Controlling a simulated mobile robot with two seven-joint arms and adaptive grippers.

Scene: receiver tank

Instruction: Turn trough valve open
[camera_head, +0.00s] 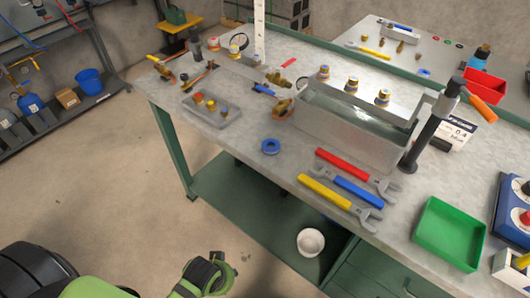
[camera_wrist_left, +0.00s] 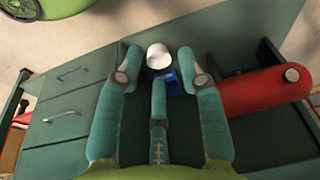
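The grey metal trough (camera_head: 350,130) stands on the workbench, with several brass-and-white fittings along its back ledge. A brass fitting with an orange part (camera_head: 283,107) sits at the trough's left end. It looks like a valve, but its open or shut position is too small to tell. A black post with an orange lever (camera_head: 481,108) stands at the trough's right end. My left gripper (camera_head: 212,268) is low in front of the bench, well apart from the trough. In the left wrist view its fingers (camera_wrist_left: 162,65) are spread and empty. My right gripper is not in view.
Red, blue and yellow-handled wrenches (camera_head: 340,190), a blue ring (camera_head: 270,146) and a green tray (camera_head: 449,234) lie along the bench front. A red cylinder (camera_wrist_left: 265,90) shows in the left wrist view. Open floor lies left.

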